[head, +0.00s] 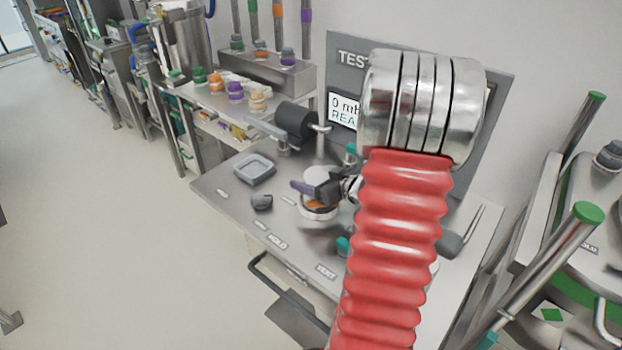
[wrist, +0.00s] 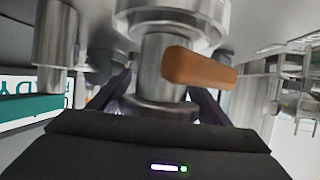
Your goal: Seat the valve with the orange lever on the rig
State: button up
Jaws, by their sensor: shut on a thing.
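The valve with the orange lever is a steel, round-bodied part; in the wrist view its body (wrist: 155,75) stands between my fingers and its orange lever (wrist: 200,68) points right. My gripper (wrist: 157,105) is shut on the valve. In the head view my gripper (head: 318,190) is over the middle of the rig's bench, partly hidden by my red arm sleeve. A little orange of the valve (head: 318,207) shows under the fingers. The rig (head: 220,190) is a grey bench with a "TEST" back panel (head: 350,57). I cannot tell whether the valve touches a seat.
A shelf holds several coloured valves (head: 235,90). A green-capped post (head: 560,245) stands at right. The floor at left is clear.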

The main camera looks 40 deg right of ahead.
jog(key=o, duration=1.9)
jog(key=shift+o, duration=1)
jog(key=shift+r, duration=4.5)
jog(key=shift+w, duration=0.1)
